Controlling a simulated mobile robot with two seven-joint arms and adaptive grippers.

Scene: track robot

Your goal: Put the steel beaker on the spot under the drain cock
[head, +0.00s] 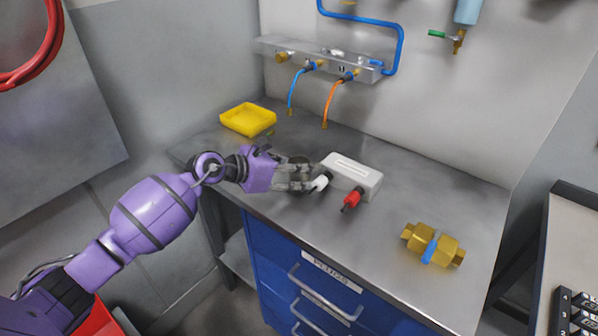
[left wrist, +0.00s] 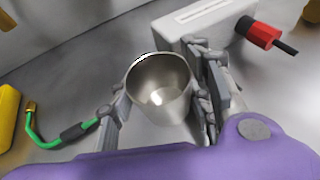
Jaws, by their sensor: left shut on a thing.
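The steel beaker (left wrist: 159,88) is upright between the fingers of my left gripper (left wrist: 163,100) in the left wrist view, and it looks empty. In the head view my left gripper (head: 296,176) is shut on it at the left part of the grey bench, and the fingers mostly hide the beaker. Whether its base touches the bench is unclear. The drain cock (head: 459,38), brass with a green lever, hangs below a light blue cylinder on the back wall at upper right. I see no distinct marked spot on the bench below it. My right gripper is not in view.
A white box (head: 352,172) with a red plug (head: 351,199) stands right beside my left gripper. A brass fitting (head: 433,245) lies near the front right. A yellow tray (head: 248,119) is at the back left. The bench (head: 430,180) is clear at the back right.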

